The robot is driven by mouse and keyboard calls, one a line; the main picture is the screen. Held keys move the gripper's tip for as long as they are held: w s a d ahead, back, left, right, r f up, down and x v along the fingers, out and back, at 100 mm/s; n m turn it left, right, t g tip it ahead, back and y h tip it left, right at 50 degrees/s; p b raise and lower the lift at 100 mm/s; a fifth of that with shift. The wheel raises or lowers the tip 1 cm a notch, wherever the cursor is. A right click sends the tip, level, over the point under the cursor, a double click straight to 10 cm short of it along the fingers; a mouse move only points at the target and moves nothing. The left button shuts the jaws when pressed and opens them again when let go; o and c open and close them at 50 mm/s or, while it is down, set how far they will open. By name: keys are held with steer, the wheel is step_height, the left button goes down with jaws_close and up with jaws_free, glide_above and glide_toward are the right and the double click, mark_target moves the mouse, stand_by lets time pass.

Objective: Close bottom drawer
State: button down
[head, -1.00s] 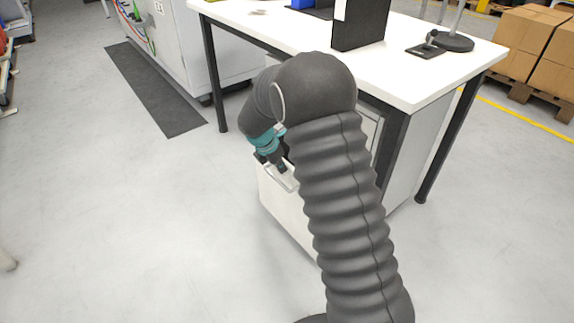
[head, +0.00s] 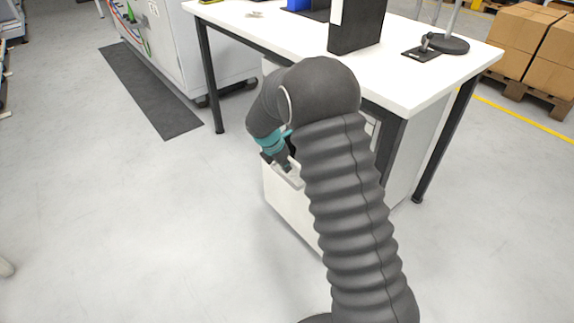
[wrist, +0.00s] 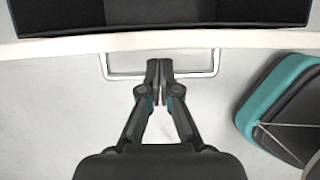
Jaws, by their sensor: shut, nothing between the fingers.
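The bottom drawer (head: 288,208) has a white front and stands out from the cabinet under the white table, partly hidden behind my arm. In the wrist view its pale top edge (wrist: 60,46) crosses the picture, with the dark drawer inside beyond it. A silver bar handle (wrist: 215,62) shows just below that edge. My gripper (wrist: 159,66) is shut and empty, its fingertips close together at the middle of the handle, near the drawer front. I cannot tell whether they touch it. In the head view my gripper (head: 287,168) is at the drawer's upper front.
The white table (head: 410,75) stands above the cabinet, with a black box (head: 357,25) and a stand base (head: 448,44) on it. Black table legs (head: 210,80) flank the space below. A dark mat (head: 150,90) lies at left. The floor in front is clear.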

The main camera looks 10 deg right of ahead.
steer(key=s+a+r, duration=0.4)
steer(key=a+r, duration=0.2)
steer(key=r, duration=0.3)
steer(key=w+d+f+b, duration=0.1)
steer(key=d+f, duration=0.1)
steer(key=f, duration=0.1)
steer(key=d+f+b, duration=0.1)
steer(key=d+f, duration=0.1)
steer(key=f, duration=0.1)
steer(key=w+d+f+b, duration=0.1)
steer(key=d+f, duration=0.1)
steer(key=f, duration=0.1)
steer(key=shift+w+d+b, duration=0.35)
steer(key=shift+d+b, duration=0.05)
steer(key=shift+w+d, duration=0.2)
steer(key=shift+d, duration=0.1)
steer(key=shift+w, duration=0.1)
